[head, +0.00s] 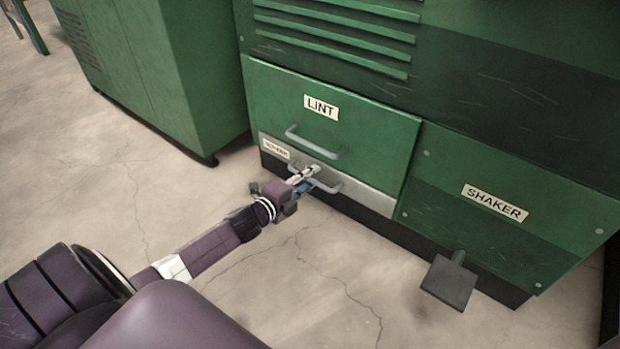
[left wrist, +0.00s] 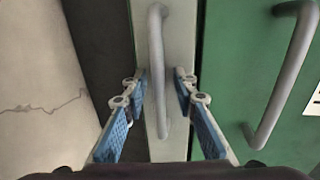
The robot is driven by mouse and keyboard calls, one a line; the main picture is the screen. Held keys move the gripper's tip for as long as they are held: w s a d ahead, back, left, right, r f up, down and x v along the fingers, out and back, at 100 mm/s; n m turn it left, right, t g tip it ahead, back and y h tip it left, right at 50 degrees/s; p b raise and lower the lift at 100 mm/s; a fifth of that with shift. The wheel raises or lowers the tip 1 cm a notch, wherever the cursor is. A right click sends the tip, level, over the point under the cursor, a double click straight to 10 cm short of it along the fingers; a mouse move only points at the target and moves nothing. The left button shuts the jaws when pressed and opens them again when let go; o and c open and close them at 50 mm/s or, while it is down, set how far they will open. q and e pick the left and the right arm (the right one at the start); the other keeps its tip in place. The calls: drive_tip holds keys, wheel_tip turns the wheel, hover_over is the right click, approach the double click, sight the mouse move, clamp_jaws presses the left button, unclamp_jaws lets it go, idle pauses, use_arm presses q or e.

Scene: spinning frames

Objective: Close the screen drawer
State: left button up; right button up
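The low drawer with a light grey front (head: 368,199) sits under the green LINT panel; its small label (head: 275,148) is too small to read surely. Its front looks about level with the panel above, and I cannot tell whether it stands out a little. The drawer's grey bar handle (head: 329,187) is partly hidden by my left gripper (head: 307,176). In the left wrist view the open blue-padded fingers (left wrist: 158,88) stand on either side of the handle (left wrist: 157,40), with gaps showing. My right gripper is not in view.
The LINT panel (head: 375,125) has its own handle (head: 312,143) just above. A SHAKER panel (head: 480,170) with a dark pedal (head: 449,281) stands to the right. Another green cabinet (head: 160,75) is at the left. The cracked floor (head: 110,190) in front is clear.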

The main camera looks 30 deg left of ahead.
use_arm(q)
drive_tip(key=shift+s, duration=0.1)
drive_tip(key=shift+s, duration=0.25)
drive_tip(key=v, duration=1.1)
drive_tip(key=shift+s+a, duration=0.1)
drive_tip(key=shift+s, duration=0.05)
